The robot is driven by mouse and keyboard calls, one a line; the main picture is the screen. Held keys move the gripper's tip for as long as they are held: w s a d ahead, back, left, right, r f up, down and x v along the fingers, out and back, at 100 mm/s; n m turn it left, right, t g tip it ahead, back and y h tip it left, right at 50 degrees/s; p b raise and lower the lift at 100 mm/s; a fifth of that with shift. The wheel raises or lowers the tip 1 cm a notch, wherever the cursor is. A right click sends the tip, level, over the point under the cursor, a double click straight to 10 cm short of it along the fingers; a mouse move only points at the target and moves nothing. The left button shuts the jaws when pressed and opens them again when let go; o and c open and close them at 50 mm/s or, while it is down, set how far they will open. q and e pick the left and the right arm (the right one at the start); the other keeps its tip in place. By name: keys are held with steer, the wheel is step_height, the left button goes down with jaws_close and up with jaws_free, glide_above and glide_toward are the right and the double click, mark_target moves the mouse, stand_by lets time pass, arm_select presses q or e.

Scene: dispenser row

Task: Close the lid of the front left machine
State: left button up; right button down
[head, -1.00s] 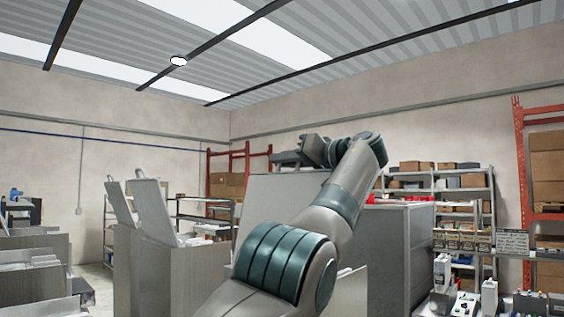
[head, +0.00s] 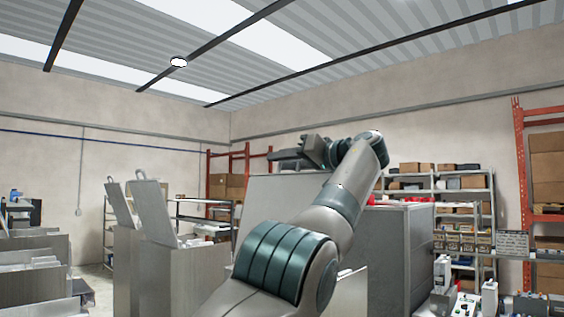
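Two pale grey machines stand left of centre, their narrow lids raised and tilted back: one lid (head: 119,203) is on the left, the other lid (head: 152,208) beside it. A broad grey panel (head: 285,205) stands behind my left arm; the arm hides much of it, and I cannot tell whether it is a raised lid. I cannot tell which is the front left machine. My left gripper (head: 286,158) is at the panel's top edge, pointing left. Its fingers are too small to tell open from shut, and contact is unclear. My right gripper is out of view.
More low machines (head: 35,255) stand at the left edge. A large grey cabinet (head: 402,250) is right of my arm. Shelves with boxes (head: 465,205) and an orange rack (head: 521,170) stand at the right. A bench with small items (head: 488,297) is at the lower right.

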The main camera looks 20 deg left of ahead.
arm_select(q)
steer(key=v, duration=1.7)
steer(key=shift+s, duration=0.25)
